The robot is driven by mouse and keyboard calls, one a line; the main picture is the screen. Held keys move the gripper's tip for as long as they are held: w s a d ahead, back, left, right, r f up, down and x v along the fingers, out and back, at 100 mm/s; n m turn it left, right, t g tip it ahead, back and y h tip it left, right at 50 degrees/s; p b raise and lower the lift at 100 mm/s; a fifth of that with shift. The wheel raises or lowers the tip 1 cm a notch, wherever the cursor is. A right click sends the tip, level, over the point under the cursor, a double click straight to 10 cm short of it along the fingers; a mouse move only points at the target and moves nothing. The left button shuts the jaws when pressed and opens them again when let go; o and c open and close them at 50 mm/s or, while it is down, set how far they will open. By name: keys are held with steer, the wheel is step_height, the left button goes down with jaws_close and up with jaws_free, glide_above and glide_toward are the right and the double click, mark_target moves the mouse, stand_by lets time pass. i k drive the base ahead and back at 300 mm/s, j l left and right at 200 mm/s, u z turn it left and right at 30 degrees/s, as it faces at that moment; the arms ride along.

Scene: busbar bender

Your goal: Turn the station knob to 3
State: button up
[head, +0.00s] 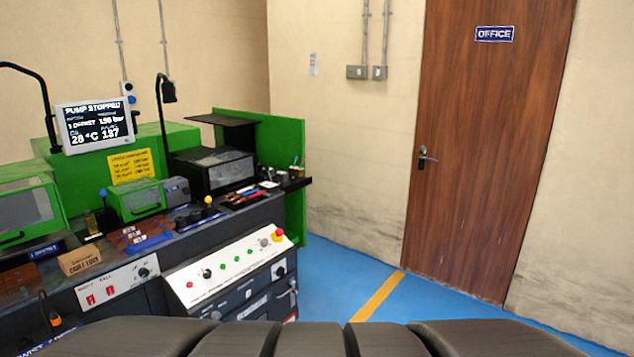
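The green and dark grey busbar bender stands at the left. Its sloped white control panel (228,267) carries a black knob (207,273) at the left, a row of small red and green buttons, a grey round control (264,242) and a red mushroom button (278,235) on yellow. Another dark knob (280,271) sits on the front face below. A separate white panel (117,282) has two red switches and a black knob (143,272). I cannot tell which is the station knob; labels and pointer settings are too small to read. My gripper is out of view.
A screen (94,124) reads "PUMP STOPPED". A cardboard box (80,260) and a yellow-topped lever (208,200) are on the bench. Blue floor (345,275) with a yellow stripe is clear before the closed brown office door (490,150). Dark rounded parts of mine fill the bottom edge.

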mark_target(207, 273)
steer(key=l+u, duration=0.25)
steer(key=i+j, duration=0.2)
steer(key=i, duration=0.3)
steer(key=i+j+z, duration=0.15)
steer(key=i, duration=0.35)
steer(key=i+j, duration=0.35)
steer(key=i, duration=0.15)
